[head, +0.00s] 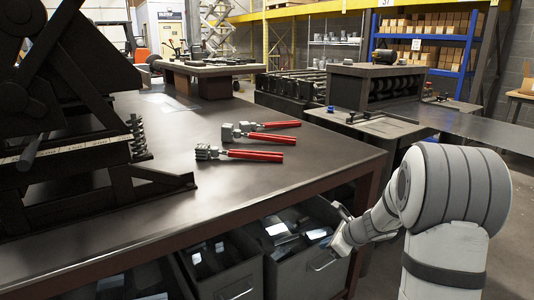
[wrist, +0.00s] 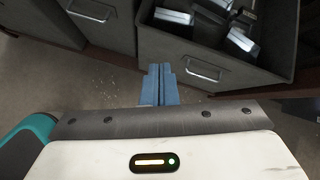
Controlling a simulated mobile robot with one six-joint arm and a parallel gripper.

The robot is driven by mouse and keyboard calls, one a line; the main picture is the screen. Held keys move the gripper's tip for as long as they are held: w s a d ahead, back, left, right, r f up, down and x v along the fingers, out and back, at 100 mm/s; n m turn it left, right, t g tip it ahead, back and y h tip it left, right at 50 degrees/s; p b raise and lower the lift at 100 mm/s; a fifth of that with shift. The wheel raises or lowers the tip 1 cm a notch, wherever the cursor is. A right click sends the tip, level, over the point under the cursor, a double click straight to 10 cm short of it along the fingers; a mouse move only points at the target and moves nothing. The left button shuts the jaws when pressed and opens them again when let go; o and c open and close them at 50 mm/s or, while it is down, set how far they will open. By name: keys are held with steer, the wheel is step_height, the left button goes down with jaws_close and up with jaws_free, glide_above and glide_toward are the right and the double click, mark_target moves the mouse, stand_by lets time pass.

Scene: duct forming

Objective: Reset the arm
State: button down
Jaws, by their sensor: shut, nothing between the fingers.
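My gripper (wrist: 158,84) shows in the wrist view as two blue fingers closed together with nothing between them. They point toward the front of an open grey drawer bin (wrist: 205,62) under the table. In the head view my white arm stands at the right, and its end is at the table's front right corner, beside the bin. The fingertips are hard to make out there. A small gap of floor seems to show around the fingers in the wrist view; I cannot tell whether they touch the bin.
The dark table (head: 290,170) holds several red-handled tools (head: 255,155) and a large black machine (head: 60,100) at left. Open bins (head: 222,270) with metal pieces sit below. Another workbench (head: 375,122) stands behind. Bare floor shows at right.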

steer(key=s+a+r+n+g+p, duration=0.1)
steer(key=s+a+r+n+p, duration=0.1)
steer(key=s+a+r+n, duration=0.3)
steer(key=s+r+n+g+p, duration=0.1)
steer(key=s+r+n+p, duration=0.15)
steer(key=r, duration=0.45)
steer(key=s+r+n+g+h+p, duration=0.2)
steer(key=s+r+n+h+p, duration=0.3)
steer(key=s+r+n+p, duration=1)
steer(key=s+r+n, duration=0.2)
steer(key=s+r, duration=0.2)
steer(key=s, duration=0.3)
steer(key=shift+s+a+r, duration=0.2)
steer(key=shift+s+a, duration=0.05)
steer(key=shift+s, duration=0.15)
